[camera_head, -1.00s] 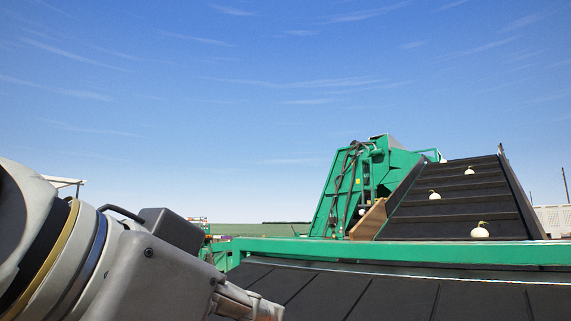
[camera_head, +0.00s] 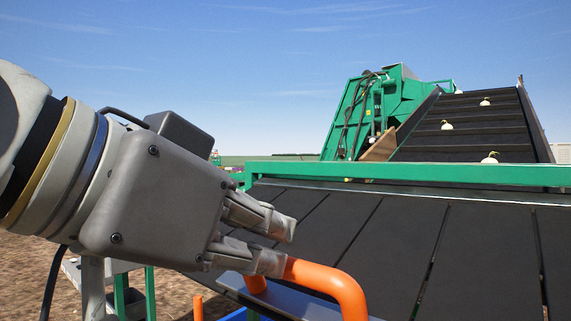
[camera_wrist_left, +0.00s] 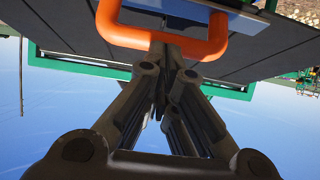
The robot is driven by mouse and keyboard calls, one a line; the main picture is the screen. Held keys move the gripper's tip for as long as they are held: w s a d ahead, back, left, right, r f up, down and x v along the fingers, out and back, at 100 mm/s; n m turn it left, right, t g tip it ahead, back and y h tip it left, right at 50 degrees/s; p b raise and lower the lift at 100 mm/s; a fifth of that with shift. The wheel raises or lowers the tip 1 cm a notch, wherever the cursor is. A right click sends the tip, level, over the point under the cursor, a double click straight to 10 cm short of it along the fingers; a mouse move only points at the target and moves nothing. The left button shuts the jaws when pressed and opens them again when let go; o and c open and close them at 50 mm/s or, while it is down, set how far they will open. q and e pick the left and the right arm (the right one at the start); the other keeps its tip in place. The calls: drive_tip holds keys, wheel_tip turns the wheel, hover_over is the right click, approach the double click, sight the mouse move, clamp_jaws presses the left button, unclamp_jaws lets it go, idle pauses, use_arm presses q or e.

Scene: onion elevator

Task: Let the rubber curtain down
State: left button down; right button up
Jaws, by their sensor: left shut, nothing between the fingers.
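The rubber curtain (camera_head: 400,248) is a row of black strips sloping down from a green beam (camera_head: 400,173). A thick orange handle (camera_head: 338,284) is at its lower edge by a grey bar (camera_head: 285,296). My left gripper (camera_head: 283,247) is at the handle, its tips close to or touching the orange tube. In the left wrist view the fingers (camera_wrist_left: 172,44) are shut together with nothing between them, and the orange handle loop (camera_wrist_left: 160,42) lies across their tips. Exact contact is unclear. My right gripper is not in view.
Behind the beam, a black conveyor (camera_head: 465,128) with a few white onions (camera_head: 490,158) slopes upward beside green machinery (camera_head: 360,117). Green posts (camera_head: 150,292) stand over bare soil (camera_head: 30,280) at lower left. Open sky is above.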

use_arm(q)
drive_tip(key=f+v, duration=0.1)
drive_tip(key=v, duration=1.1)
drive_tip(key=w+d+r+g+y+p, duration=0.1)
drive_tip(key=w+d+r+g+p, duration=0.15)
drive_tip(key=r+p, duration=0.55)
drive_tip(key=a+f+p+x, duration=0.1)
drive_tip(key=p+x, duration=0.3)
drive_tip(key=x, duration=1)
drive_tip(key=shift+s+a+f+t, duration=0.25)
drive_tip(key=shift+f+t, duration=0.1)
drive_tip(key=shift+f, duration=0.3)
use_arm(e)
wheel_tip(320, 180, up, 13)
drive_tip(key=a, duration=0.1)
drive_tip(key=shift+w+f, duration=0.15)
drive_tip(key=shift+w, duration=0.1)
